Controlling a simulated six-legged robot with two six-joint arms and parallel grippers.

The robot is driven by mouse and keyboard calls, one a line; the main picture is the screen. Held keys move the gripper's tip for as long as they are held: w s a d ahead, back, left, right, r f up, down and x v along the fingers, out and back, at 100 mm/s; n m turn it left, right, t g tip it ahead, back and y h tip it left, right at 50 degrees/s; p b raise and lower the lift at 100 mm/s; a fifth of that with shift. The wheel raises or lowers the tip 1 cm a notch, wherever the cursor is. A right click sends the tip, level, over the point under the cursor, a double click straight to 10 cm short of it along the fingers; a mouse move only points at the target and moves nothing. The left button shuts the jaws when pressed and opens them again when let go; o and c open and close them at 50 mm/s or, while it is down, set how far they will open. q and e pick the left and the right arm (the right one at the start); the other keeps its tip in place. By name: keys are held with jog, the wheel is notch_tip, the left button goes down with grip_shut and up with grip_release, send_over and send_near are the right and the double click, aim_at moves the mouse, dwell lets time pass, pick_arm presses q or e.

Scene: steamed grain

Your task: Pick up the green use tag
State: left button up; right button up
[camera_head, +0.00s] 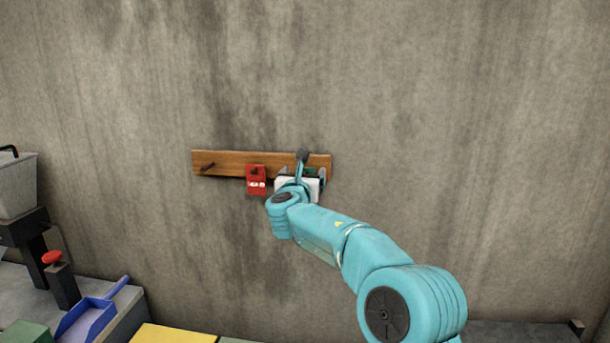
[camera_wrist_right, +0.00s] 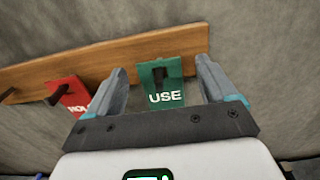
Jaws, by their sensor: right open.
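The green use tag (camera_wrist_right: 173,86) hangs on a dark peg of the wooden rail (camera_wrist_right: 75,65) and carries white "USE" lettering. In the right wrist view it lies between the two fingers of my right gripper (camera_wrist_right: 166,88), which is open with a gap on each side of the tag. In the head view the right gripper (camera_head: 308,172) is at the right part of the rail and mostly covers the tag, with only a bit of green showing. My left gripper is not in view.
A red tag (camera_head: 256,180) hangs on the rail just left of my right gripper. The rail has a bare peg (camera_head: 208,167) at its left end. At lower left are a grey hopper (camera_head: 17,185), a red-topped post (camera_head: 60,280) and a blue scoop (camera_head: 88,318). The wall around the rail is clear.

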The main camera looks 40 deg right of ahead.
jog(key=shift+w+d, duration=0.25)
jog(key=shift+d, duration=0.1)
jog(key=shift+a, duration=0.2)
jog(key=shift+s, duration=0.1)
jog(key=shift+c, duration=1.2)
jog(key=shift+d, duration=0.1)
jog(key=c, duration=0.9)
jog(key=shift+r+b, duration=0.25)
jog(key=shift+b, duration=0.1)
jog(key=b+v, duration=0.6)
jog(key=v, duration=1.2)
jog(key=shift+r, duration=0.1)
